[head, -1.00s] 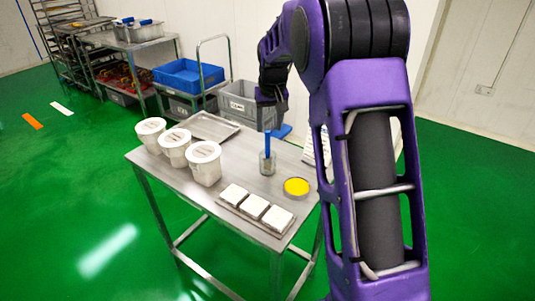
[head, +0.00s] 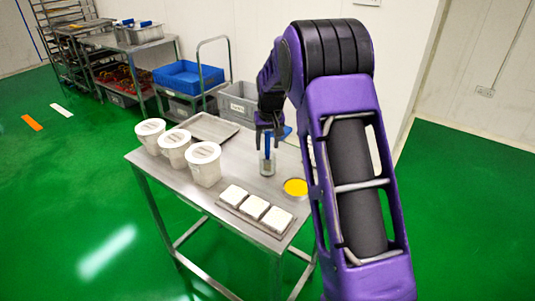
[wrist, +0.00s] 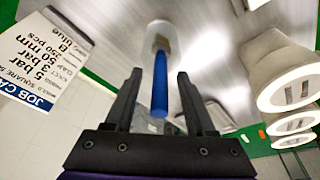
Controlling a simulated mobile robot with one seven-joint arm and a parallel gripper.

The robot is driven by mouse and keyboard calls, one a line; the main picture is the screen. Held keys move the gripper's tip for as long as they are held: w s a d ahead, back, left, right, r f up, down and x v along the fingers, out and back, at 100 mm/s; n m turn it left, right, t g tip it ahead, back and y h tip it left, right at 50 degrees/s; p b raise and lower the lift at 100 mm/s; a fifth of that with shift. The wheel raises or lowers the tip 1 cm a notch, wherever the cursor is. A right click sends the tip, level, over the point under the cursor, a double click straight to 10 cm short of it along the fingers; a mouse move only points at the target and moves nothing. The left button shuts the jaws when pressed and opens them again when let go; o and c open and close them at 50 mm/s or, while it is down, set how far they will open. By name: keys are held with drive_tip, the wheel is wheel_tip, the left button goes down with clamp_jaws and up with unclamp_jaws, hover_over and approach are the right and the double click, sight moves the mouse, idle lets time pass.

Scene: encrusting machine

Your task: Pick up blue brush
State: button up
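The blue brush (head: 267,143) stands upright, handle up, in a clear glass jar (head: 268,167) on the steel table (head: 235,196). My gripper (head: 268,138) points down over the jar, with its fingers on either side of the handle. In the wrist view the blue brush handle (wrist: 160,85) lies between the two spread fingers of my gripper (wrist: 160,74), with gaps on both sides. The gripper is open and holds nothing. The brush's lower end in the jar is not clear.
Three white lidded tubs (head: 174,147) stand left of the jar. A yellow-filled dish (head: 296,187) and white square blocks (head: 254,207) are in front. Behind are an empty metal tray (head: 210,127) and a blue item (head: 284,132). A job card (wrist: 38,55) shows in the wrist view.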

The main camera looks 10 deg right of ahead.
clamp_jaws()
